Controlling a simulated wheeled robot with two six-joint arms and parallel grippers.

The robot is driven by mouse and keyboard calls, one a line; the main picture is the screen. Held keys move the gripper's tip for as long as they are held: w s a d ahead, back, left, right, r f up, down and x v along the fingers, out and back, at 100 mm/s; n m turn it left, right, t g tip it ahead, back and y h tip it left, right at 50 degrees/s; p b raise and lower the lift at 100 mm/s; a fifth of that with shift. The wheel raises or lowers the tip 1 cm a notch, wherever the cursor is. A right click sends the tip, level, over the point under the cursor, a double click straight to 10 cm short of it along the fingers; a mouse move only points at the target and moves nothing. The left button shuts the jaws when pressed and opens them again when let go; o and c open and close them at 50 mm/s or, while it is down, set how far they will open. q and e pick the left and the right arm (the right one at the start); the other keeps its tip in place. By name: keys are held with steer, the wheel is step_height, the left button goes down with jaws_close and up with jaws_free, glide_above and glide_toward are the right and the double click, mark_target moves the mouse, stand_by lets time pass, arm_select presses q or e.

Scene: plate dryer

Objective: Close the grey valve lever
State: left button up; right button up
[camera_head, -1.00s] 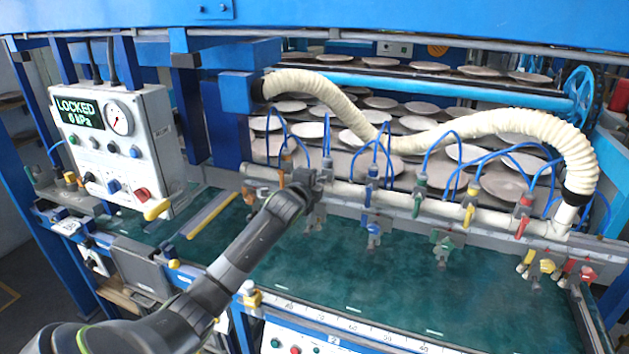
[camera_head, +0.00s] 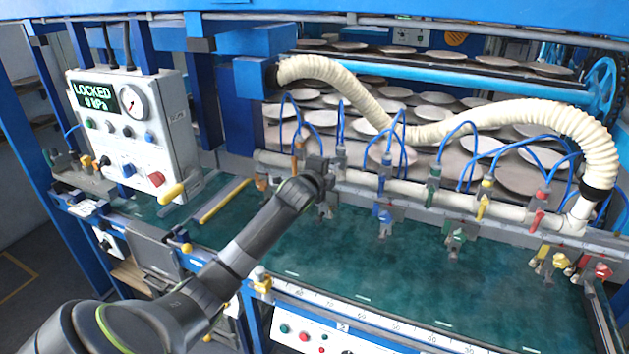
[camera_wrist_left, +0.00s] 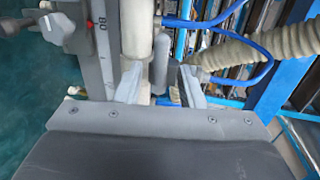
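The grey valve (camera_head: 340,153) sits on the white manifold pipe (camera_head: 405,189), between the orange and blue valves. In the head view my left gripper (camera_head: 325,178) is right at it and hides much of it, including its lever. In the left wrist view the grey lever (camera_wrist_left: 160,62) stands upright as a rounded bar beside the white pipe (camera_wrist_left: 137,32). My left gripper (camera_wrist_left: 160,88) has its two fingers apart, with the lever's lower end in or just beyond the gap. I cannot tell whether a finger touches it. My right gripper is in neither view.
Blue (camera_head: 383,182), green (camera_head: 433,186), yellow (camera_head: 484,197) and red (camera_head: 539,208) valves follow to the right, with thin blue hoses. A cream corrugated hose (camera_head: 450,131) arches behind. A control box (camera_head: 137,135) reads LOCKED at left. The green bed (camera_head: 340,262) in front is largely clear.

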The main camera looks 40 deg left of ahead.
arm_select(q)
steer(key=b+v, duration=0.4)
steer(key=v, duration=1.3)
steer(key=s+d+f+n+g, duration=0.2)
steer(key=s+f+n+g, duration=0.15)
steer(key=s+f, duration=0.45)
steer(key=s+d+f+n+g, duration=0.25)
steer(key=s+f+n, duration=0.25)
steer(key=f, duration=0.6)
steer(key=s+d+f+n+g+h, duration=0.1)
steer(key=s+d+f+n+g, duration=0.3)
steer(key=s, duration=0.5)
steer(key=s+d+f+n+g+h, duration=0.1)
steer(key=s+d+f+n+g, duration=0.1)
steer(key=s+f+n, duration=0.45)
step_height(320, 180, down, 25)
steer(key=s+a+m+g+b, duration=0.1)
steer(key=s+a+m+b, duration=0.1)
steer(key=m, duration=0.1)
steer(key=s+d+f+g+b, duration=0.1)
steer(key=s+f+b, duration=0.1)
steer(key=s+f, duration=1.3)
step_height(320, 180, down, 3)
steer(key=shift+d+f+h, duration=0.2)
steer(key=shift+d+h, duration=0.15)
steer(key=shift+h, duration=0.05)
